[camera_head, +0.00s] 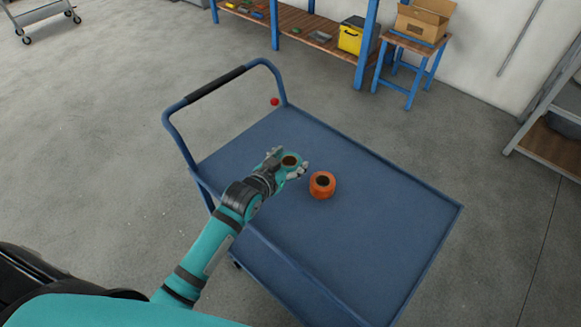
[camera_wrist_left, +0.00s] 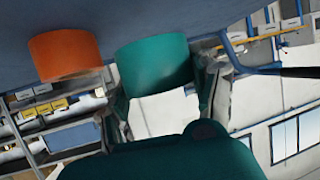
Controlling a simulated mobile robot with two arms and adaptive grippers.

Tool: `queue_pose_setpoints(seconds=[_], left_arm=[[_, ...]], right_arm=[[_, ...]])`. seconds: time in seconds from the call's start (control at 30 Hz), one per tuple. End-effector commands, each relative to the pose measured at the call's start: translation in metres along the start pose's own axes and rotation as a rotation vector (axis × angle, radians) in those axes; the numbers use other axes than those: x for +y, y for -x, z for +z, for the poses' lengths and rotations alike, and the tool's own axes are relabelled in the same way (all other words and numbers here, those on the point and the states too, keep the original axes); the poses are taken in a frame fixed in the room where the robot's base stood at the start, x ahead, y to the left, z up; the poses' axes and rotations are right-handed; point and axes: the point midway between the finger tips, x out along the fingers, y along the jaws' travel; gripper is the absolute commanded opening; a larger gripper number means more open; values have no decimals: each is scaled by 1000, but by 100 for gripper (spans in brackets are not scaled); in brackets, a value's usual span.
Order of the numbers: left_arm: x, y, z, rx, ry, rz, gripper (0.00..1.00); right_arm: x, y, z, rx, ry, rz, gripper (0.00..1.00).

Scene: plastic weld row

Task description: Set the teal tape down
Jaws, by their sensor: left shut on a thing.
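The teal tape (camera_head: 291,161) is a short roll with a brown core, over the blue cart (camera_head: 385,225) near its left side. My left gripper (camera_head: 287,165) is shut on it, with one finger on each side. In the left wrist view the teal tape (camera_wrist_left: 155,66) sits between the fingers of the left gripper (camera_wrist_left: 165,95), close to the blue deck; I cannot tell whether it touches. An orange tape roll (camera_head: 322,185) stands on the cart just right of the held roll, apart from it. It also shows in the left wrist view (camera_wrist_left: 66,57). My right gripper is not in view.
The cart's push handle (camera_head: 215,85) rises at its far left end, with a small red ball-like thing (camera_head: 274,101) beside it. The deck right of the orange roll is clear. A workbench (camera_head: 300,35) and a stool with a cardboard box (camera_head: 423,20) stand behind.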

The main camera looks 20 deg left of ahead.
Motion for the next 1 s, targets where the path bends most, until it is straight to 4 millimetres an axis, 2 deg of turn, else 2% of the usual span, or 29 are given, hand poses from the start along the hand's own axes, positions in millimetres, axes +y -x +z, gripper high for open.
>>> queue_pose_setpoints(seconds=[0.1, 0.33, 0.73, 0.77, 0.83, 1.0], left_arm=[[0, -6, 1, -1, 0, 0, 28], [0, -17, 28, -1, 1, 0, 28], [0, -19, 34, 1, 0, 0, 28], [0, -19, 34, 0, 0, 0, 65], [0, -19, 34, 0, 0, 0, 74], [0, -19, 34, 0, 0, 0, 74]], right_arm=[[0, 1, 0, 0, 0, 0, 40], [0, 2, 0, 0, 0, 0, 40], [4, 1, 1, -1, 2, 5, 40], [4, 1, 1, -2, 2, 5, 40], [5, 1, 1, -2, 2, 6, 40], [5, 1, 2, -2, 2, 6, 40]])
